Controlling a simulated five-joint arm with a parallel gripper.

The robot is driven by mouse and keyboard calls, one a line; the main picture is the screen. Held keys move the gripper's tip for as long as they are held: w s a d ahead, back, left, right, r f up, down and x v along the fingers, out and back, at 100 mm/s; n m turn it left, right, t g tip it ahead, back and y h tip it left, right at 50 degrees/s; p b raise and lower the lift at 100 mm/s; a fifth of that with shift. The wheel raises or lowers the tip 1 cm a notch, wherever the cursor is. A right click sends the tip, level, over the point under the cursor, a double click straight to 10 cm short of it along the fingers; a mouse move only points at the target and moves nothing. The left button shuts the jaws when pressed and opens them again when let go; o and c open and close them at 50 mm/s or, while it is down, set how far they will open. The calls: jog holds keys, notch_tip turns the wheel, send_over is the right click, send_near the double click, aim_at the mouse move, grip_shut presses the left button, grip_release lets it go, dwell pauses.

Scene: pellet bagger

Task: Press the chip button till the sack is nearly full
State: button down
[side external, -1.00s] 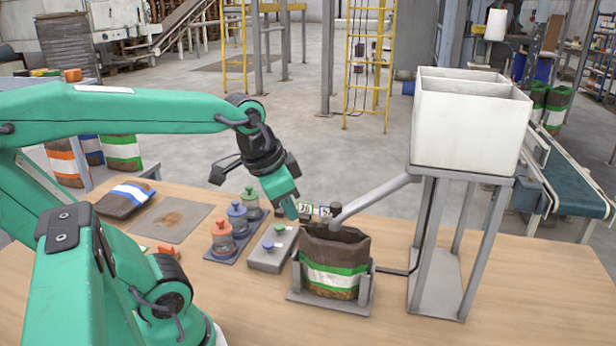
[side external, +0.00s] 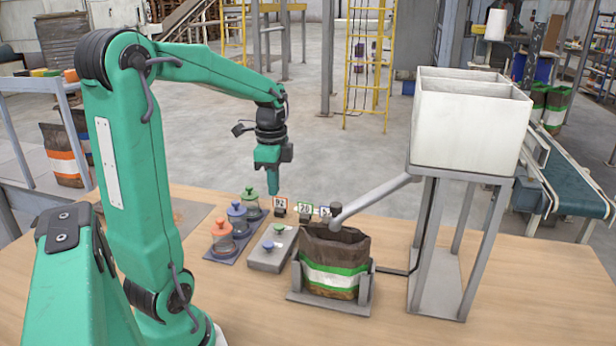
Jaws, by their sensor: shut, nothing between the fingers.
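My gripper (side external: 273,190) is shut and empty, pointing down in the air above the far end of the button box. The grey button box (side external: 264,260) lies on the table with a green button (side external: 279,229) and a blue button (side external: 267,244); no finger appears to touch either. The open sack (side external: 335,278), brown with a white and green band, stands upright in a grey holder (side external: 329,304) right of the box. A spout (side external: 376,200) slopes from the white hopper (side external: 468,130) to above the sack's mouth. The fill level inside is too dark to tell.
Jars with orange, blue and green lids stand on a tray (side external: 228,253) left of the button box. Small number tags (side external: 304,208) stand behind the sack. A grey hopper stand (side external: 425,255) is at right. The front right table is clear.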

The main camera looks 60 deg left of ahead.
aim_at(268, 244)
jog(key=shift+s+a+f+m+g, duration=0.15)
jog(key=shift+a+f+m, duration=0.15)
jog(key=shift+a, duration=0.5)
jog(key=shift+a+f+m+g, duration=0.2)
jog(key=shift+a+f, duration=0.2)
jog(key=shift+a, duration=0.35)
jog(key=shift+f, duration=0.1)
jog(key=f, duration=1.3)
jog(key=shift+s+d+f, duration=0.3)
jog(key=shift+s+f, duration=0.1)
jog(key=shift+f, duration=0.9)
jog(key=shift+s+d+f+h, duration=0.1)
jog(key=shift+s+f+h, duration=0.05)
jog(key=shift+h, duration=0.15)
dwell(3.5)
